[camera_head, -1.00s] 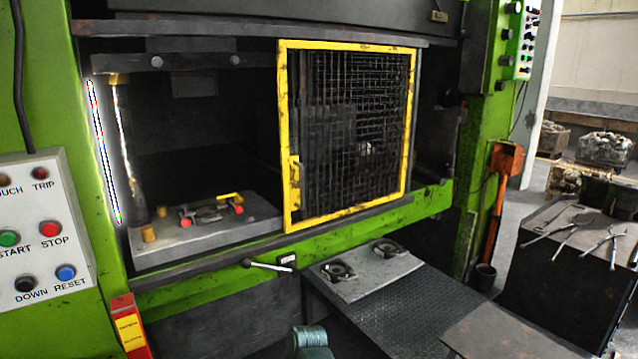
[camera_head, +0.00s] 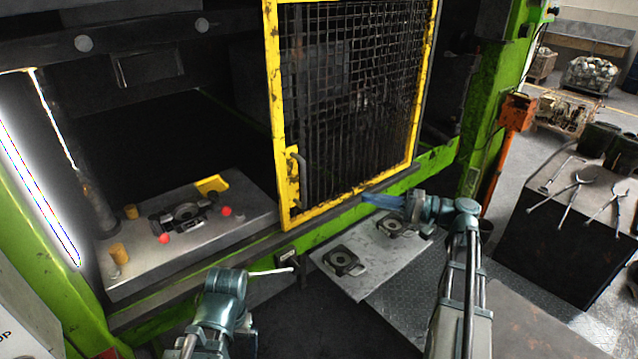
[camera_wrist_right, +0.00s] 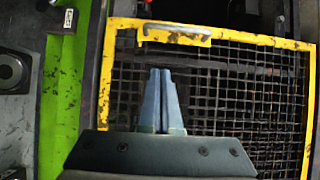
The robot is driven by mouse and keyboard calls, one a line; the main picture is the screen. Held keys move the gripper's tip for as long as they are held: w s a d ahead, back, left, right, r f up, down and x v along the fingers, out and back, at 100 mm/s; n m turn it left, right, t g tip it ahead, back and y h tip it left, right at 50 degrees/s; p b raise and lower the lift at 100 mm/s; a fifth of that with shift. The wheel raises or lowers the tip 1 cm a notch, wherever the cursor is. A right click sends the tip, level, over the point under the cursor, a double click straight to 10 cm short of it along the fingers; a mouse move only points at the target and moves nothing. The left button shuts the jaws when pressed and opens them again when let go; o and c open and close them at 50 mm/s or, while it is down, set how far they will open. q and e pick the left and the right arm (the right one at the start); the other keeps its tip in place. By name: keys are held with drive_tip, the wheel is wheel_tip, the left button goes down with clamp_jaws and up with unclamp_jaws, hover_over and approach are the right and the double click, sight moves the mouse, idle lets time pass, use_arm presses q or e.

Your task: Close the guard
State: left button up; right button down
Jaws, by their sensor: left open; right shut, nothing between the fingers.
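The guard is a yellow-framed mesh door (camera_head: 277,110) covering the right part of the press opening; the left part stands uncovered. Its handle (camera_head: 302,178) is upright on the left side of the frame. In the right wrist view the guard (camera_wrist_right: 235,38) fills most of the picture, with the handle (camera_wrist_right: 178,31) at the top. My right gripper (camera_head: 366,200) is shut and empty, low in front of the guard, right of the handle and apart from it. In the wrist view its fingertips (camera_wrist_right: 161,72) point towards the handle.
A die block (camera_head: 150,262) with a die on it sits in the open left part. A plate (camera_head: 375,262) with two dies lies below my right gripper. A tool-topped dark block (camera_head: 560,235) stands right.

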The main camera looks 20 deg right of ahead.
drive_tip(key=s+a+x, duration=0.1)
drive_tip(key=s+x, duration=0.1)
drive_tip(key=x, duration=1)
drive_tip(key=shift+a, duration=0.65)
